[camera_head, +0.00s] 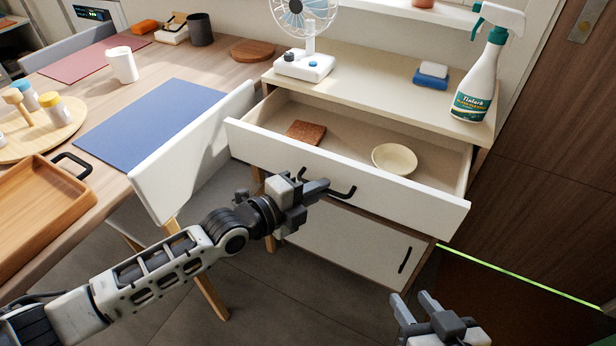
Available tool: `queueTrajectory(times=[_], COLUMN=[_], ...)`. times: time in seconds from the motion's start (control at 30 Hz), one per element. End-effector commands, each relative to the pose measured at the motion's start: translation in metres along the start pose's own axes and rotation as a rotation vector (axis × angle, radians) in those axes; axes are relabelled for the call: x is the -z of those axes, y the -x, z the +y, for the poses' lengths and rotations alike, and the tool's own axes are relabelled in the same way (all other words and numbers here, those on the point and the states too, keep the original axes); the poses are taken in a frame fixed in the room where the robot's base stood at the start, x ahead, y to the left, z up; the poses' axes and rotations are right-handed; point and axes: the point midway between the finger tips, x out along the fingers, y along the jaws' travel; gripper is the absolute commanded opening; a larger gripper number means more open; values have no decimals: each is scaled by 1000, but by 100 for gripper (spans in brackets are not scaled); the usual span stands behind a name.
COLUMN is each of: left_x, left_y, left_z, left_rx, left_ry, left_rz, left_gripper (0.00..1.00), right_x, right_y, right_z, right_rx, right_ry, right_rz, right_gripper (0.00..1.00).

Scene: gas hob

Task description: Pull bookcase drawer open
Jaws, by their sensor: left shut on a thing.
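The bookcase drawer (400,202) is a white-fronted drawer under a beige top, and it stands pulled out with its inside showing. A brown square item (306,132) and a cream bowl (394,158) lie in it. My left gripper (316,187) is at the black handle (342,192) on the drawer front, shut on it; the fingers hide part of the handle. My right gripper (415,308) is at the bottom right, below the drawer and away from it, with its two fingers apart and nothing between them.
A white chair (190,160) stands close left of the drawer, beside the table (215,72). A lower door (350,240) with a black handle is shut.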

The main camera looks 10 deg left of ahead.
Motion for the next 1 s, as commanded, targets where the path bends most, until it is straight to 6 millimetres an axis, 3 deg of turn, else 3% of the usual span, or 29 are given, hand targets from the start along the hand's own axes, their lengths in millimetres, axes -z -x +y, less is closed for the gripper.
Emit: queueTrajectory(times=[0.37, 0.47, 0.5, 1.0], left_x=[1, 1, 1, 1], left_y=[2, 2, 2, 9], left_z=[0, 0, 0, 1], left_rx=[1, 1, 1, -2], left_ry=[-2, -2, -2, 0], left_rz=[1, 1, 1, 1], left_gripper=[0, 28, 31, 31], right_x=[1, 0, 0, 0], right_y=[-1, -1, -1, 1], right_z=[0, 0, 0, 0], right_rx=[0, 0, 0, 0], right_ry=[0, 0, 0, -2], right_rz=[3, 1, 0, -5], right_gripper=[36, 36, 36, 36])
